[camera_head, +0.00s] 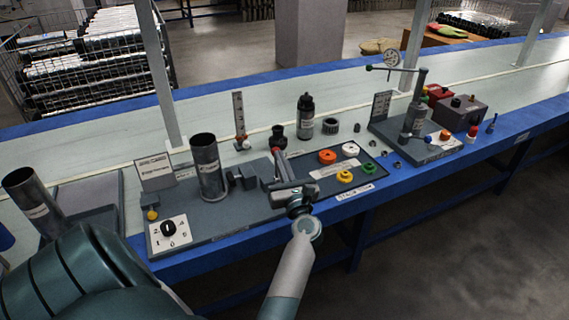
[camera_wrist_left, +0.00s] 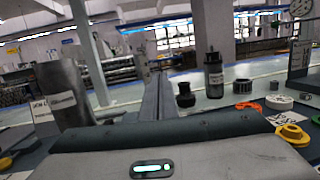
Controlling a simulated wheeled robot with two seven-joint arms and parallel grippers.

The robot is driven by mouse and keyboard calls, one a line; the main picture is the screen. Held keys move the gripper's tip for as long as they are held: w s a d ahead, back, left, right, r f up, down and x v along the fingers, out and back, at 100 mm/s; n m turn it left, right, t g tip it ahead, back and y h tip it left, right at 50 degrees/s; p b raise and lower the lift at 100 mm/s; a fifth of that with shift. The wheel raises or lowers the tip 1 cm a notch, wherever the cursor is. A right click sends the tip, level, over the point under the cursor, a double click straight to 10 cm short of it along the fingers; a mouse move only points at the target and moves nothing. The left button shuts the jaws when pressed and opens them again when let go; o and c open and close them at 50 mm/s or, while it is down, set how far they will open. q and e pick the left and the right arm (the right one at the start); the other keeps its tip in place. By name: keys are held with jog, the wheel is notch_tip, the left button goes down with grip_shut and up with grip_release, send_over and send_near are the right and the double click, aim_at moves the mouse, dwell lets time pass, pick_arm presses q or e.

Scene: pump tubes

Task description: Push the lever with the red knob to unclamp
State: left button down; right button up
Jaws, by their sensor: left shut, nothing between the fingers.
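My left gripper (camera_head: 279,162) reaches in over the grey clamp station (camera_head: 235,213), its fingers shut and empty, pointing away from me. A small red part (camera_head: 276,151), which looks like the lever's red knob, shows right at the fingertips; I cannot tell whether they touch. The lever's shaft is mostly hidden by the gripper. A dark clamp block (camera_head: 242,177) sits beside an upright metal tube (camera_head: 207,168). In the left wrist view the shut fingers (camera_wrist_left: 157,92) stand in the middle, the tube (camera_wrist_left: 66,92) is at left, and no red knob shows. My right gripper is not in view.
A tray (camera_head: 335,172) with orange, yellow and green rings lies right of the gripper. A black bottle (camera_head: 305,118) stands behind it. A pump station (camera_head: 418,138) is further right. A dial plate (camera_head: 169,229) is at front left. The blue table edge runs in front.

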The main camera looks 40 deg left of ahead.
pick_arm(q)
jog(key=shift+s+x, duration=0.15)
jog(key=shift+x, duration=0.95)
jog(key=shift+s+x, duration=0.1)
jog(key=shift+x, duration=1)
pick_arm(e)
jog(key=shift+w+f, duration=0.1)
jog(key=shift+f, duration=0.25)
pick_arm(q)
jog(key=shift+a, duration=0.2)
